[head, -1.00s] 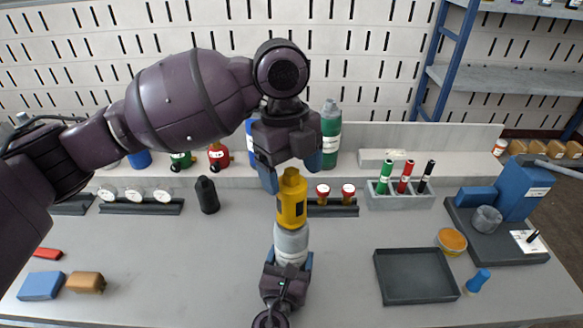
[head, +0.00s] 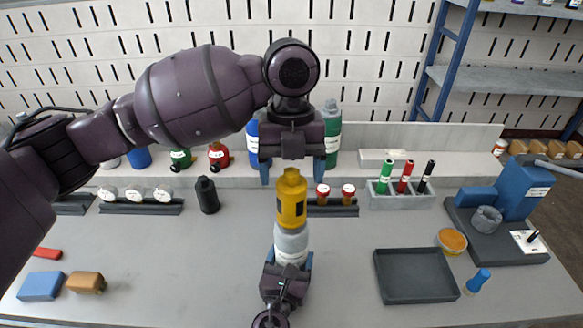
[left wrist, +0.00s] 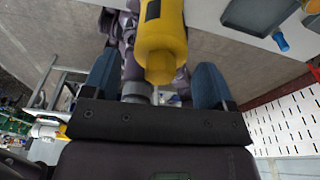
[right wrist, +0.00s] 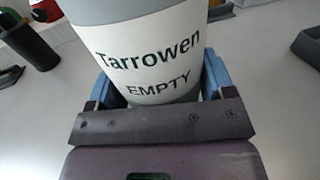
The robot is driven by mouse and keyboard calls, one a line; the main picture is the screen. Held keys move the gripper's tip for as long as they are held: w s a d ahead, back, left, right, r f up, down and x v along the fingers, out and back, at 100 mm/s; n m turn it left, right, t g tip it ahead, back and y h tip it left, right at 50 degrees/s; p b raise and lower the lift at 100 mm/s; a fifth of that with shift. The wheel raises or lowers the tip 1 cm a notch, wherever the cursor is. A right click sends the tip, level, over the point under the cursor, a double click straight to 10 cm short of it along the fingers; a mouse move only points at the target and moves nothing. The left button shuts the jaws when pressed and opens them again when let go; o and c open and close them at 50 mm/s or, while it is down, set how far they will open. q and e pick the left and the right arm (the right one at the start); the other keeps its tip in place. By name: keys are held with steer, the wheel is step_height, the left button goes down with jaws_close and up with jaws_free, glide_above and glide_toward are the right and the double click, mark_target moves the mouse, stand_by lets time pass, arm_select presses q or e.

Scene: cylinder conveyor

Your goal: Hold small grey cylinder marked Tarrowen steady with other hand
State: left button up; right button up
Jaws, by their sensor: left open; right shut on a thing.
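The small grey cylinder (head: 290,243) stands above the table in front of me, with a yellow valve piece (head: 291,200) on its top. Its label reads "Tarrowen EMPTY" in the right wrist view (right wrist: 148,62). My right gripper (head: 289,268) is shut on the grey cylinder's lower part from the near side. My left gripper (head: 292,172) is open and empty, pointing down just above and behind the yellow piece. In the left wrist view the yellow piece (left wrist: 162,45) shows between the two blue fingers, without visible contact.
A black bottle (head: 207,195) stands to the left. A rack of markers (head: 401,195) is behind right. The table's left middle is clear.

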arm_select(q)
steer(key=shift+m, duration=0.8)
steer(key=shift+f, duration=0.15)
steer(key=shift+f, duration=1.15)
steer(key=c, duration=1)
steer(key=n, duration=0.5)
steer(key=shift+n+h, duration=0.3)
steer(key=shift+r+n, duration=0.1)
steer(key=shift+n, duration=0.2)
